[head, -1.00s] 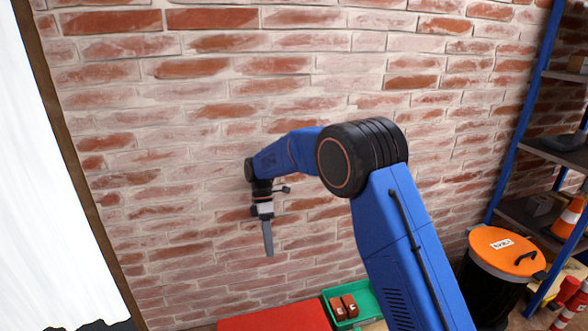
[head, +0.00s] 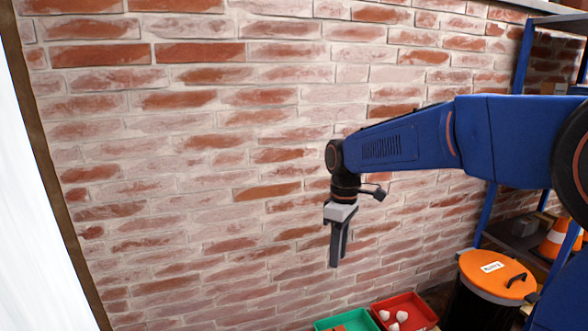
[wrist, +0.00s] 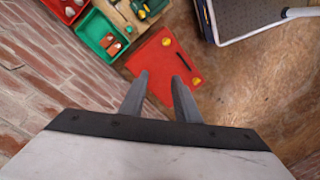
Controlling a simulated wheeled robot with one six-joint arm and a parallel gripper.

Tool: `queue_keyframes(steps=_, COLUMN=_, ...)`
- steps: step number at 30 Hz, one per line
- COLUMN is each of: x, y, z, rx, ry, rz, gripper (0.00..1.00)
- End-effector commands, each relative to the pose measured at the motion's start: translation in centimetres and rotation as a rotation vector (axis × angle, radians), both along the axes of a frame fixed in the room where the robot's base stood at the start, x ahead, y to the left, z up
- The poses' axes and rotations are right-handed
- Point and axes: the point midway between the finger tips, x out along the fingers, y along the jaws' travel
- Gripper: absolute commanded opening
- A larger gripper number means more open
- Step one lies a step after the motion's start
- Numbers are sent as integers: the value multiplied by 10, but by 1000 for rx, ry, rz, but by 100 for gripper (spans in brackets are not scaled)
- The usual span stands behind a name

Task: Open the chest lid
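A flat red surface (wrist: 165,68) with yellow spots and a thin dark bar shows in the wrist view, below and beyond my fingertips. It looks like the closed chest lid, but I see it only from above. The head view does not show it. My gripper (head: 337,264) hangs pointing down in front of the brick wall, empty. In the wrist view my gripper (wrist: 160,77) has its two fingers apart, with the red surface and brown floor visible between them. It appears above the red surface and not touching it.
A green bin (wrist: 84,31) with reddish-brown blocks sits beside the red surface. A red bin (head: 428,314) with white pieces stands next to it. A green and yellow tool (wrist: 147,6) lies nearby. An orange-lidded drum (head: 493,276) and shelving stand at right.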

Motion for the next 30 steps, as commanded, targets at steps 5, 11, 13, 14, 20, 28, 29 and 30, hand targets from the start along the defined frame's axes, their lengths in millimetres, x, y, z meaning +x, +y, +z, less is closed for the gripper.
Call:
queue_keyframes(steps=5, x=-36, y=-38, z=17, rx=7, ry=-69, rz=-153, gripper=29)
queue_keyframes(steps=11, x=-77, y=-75, z=26, rx=20, ry=-138, rz=-322, gripper=29)
queue_keyframes(steps=13, x=-92, y=-86, z=27, rx=24, ry=-163, rz=-382, gripper=29)
queue_keyframes(steps=14, x=-99, y=-91, z=28, rx=27, ry=-173, rz=-408, gripper=29)
queue_keyframes(steps=20, x=-142, y=-120, z=26, rx=47, ry=-244, rz=-576, gripper=29)
queue_keyframes(steps=28, x=-199, y=-151, z=12, rx=85, ry=-337, rz=-802, gripper=29)
queue_keyframes(steps=29, x=-205, y=-154, z=10, rx=90, ry=-347, rz=-825, gripper=29)
queue_keyframes(steps=30, x=-213, y=-158, z=7, rx=96, ry=-360, rz=-858, gripper=29)
